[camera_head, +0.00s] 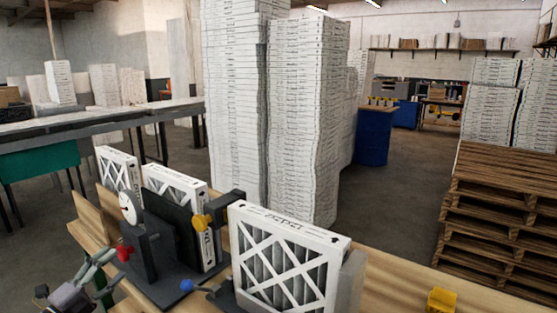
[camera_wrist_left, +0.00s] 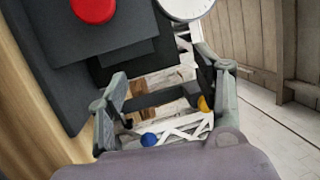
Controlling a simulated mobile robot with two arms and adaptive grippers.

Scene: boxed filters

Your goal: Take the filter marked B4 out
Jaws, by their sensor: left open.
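Three white-framed pleated filters stand upright on the wooden table: a far left one (camera_head: 118,168), a middle one (camera_head: 176,183) behind a dark grey fixture (camera_head: 150,245), and a large near one (camera_head: 285,262) on the right. Their edge print is too small to read as B4. The fixture carries a dial gauge (camera_head: 129,207), a red knob (camera_head: 124,253), a yellow knob (camera_head: 201,222) and a blue knob (camera_head: 186,285). My left gripper (camera_head: 112,272) is open and empty, left of the fixture near the red knob. In the left wrist view its fingers (camera_wrist_left: 166,82) spread apart with nothing gripped.
A yellow block (camera_head: 441,300) lies on the table at right. Tall stacks of white boxes (camera_head: 235,110) stand behind the table. Wooden pallets (camera_head: 500,215) are at the right, a blue drum (camera_head: 374,135) further back. The tabletop right of the near filter is mostly clear.

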